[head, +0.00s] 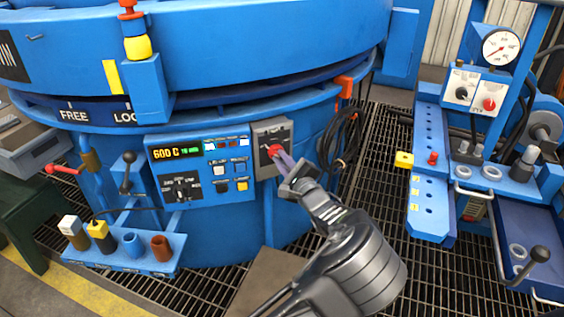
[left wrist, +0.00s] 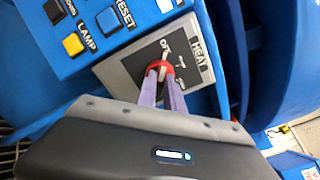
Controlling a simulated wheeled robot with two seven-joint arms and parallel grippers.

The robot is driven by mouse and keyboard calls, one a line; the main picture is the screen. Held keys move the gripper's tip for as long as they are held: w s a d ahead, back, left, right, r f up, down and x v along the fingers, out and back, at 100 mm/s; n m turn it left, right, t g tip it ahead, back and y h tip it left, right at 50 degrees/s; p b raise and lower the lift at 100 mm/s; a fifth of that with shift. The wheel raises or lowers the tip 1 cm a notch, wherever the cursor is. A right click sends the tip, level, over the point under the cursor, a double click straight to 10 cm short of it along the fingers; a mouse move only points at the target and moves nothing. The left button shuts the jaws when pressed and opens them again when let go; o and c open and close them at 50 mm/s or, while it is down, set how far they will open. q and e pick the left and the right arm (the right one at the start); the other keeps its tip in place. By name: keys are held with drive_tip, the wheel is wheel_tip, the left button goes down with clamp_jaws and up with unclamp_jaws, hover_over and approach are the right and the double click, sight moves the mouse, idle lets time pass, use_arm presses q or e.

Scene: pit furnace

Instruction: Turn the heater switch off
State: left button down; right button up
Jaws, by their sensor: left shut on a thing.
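The heater switch is a red knob (left wrist: 160,68) with a pale bar across it, on a grey plate (left wrist: 120,75) lettered HEAT and OFF. In the left wrist view the bar points roughly up the picture, toward the OFF lettering; its exact setting is hard to tell. In the head view the plate (head: 284,129) sits at the right end of the blue control panel. My left gripper (head: 280,157) is shut on the knob, its two purple fingers (left wrist: 163,85) on either side of the bar. The fingers hide part of the knob. My right gripper is not in view.
The control panel (head: 203,168) beside the switch has a 600 C display, a black dial and several buttons. Black cables (head: 342,140) hang to the right of the switch. A blue bench with a gauge (head: 501,46) stands farther right. Grating floor lies between.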

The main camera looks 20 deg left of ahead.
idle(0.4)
use_arm(q)
drive_tip(key=c, duration=1.5)
unclamp_jaws()
drive_tip(key=shift+o, duration=0.2)
drive_tip(key=p+v, duration=0.1)
drive_tip(key=v, duration=0.6)
drive_tip(key=shift+s+d, duration=0.25)
drive_tip(key=shift+d, duration=0.05)
drive_tip(key=shift+f, duration=0.1)
